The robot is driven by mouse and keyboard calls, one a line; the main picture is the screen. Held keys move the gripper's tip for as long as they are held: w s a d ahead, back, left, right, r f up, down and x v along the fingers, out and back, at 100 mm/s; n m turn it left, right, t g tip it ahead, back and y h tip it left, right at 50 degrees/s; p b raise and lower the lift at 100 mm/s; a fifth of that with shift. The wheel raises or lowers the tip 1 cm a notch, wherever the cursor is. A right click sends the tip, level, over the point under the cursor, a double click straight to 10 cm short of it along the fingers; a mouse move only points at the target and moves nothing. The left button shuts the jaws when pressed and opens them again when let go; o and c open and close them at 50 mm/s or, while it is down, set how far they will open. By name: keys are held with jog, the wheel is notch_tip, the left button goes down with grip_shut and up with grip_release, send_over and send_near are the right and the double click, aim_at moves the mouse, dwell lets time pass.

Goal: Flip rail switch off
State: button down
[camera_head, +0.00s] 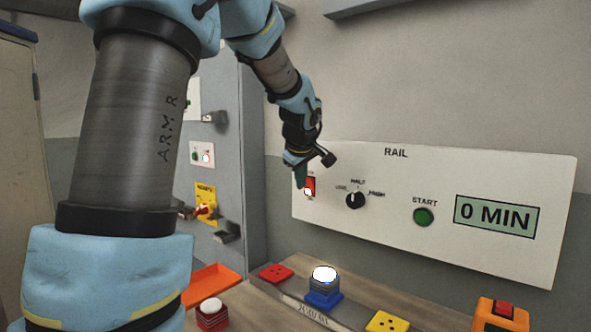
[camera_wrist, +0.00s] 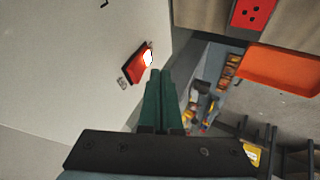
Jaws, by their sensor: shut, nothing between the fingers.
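The rail switch (camera_head: 310,185) is a small red rocker at the left end of the white RAIL panel (camera_head: 400,257). A bright white glow shows at its lower part. In the wrist view the red switch (camera_wrist: 132,66) lies just left of my fingertips, with the glow at its end nearest them. My gripper (camera_head: 301,183) is shut and empty, its green fingers (camera_wrist: 160,74) together. In the head view the fingers overlap the switch's left edge. I cannot tell whether they touch it. The label above the switch is partly hidden by my gripper.
The panel also carries a black knob (camera_head: 355,200), a green START button (camera_head: 424,216) and a 0 MIN display (camera_head: 495,215). Below stands a bench with a blue-based post (camera_head: 323,293) and an orange tray (camera_head: 212,284). A grey cabinet (camera_head: 225,120) stands left.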

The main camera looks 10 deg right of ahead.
jog(key=shift+w+d+r, duration=0.1)
jog(key=shift+w+d, duration=0.45)
jog(key=shift+d, duration=0.1)
jog(key=shift+w+d+b, duration=0.15)
jog(key=shift+b, duration=0.15)
jog(key=shift+r, duration=0.25)
jog(key=shift+r+p, duration=0.4)
jog(key=shift+r, duration=0.25)
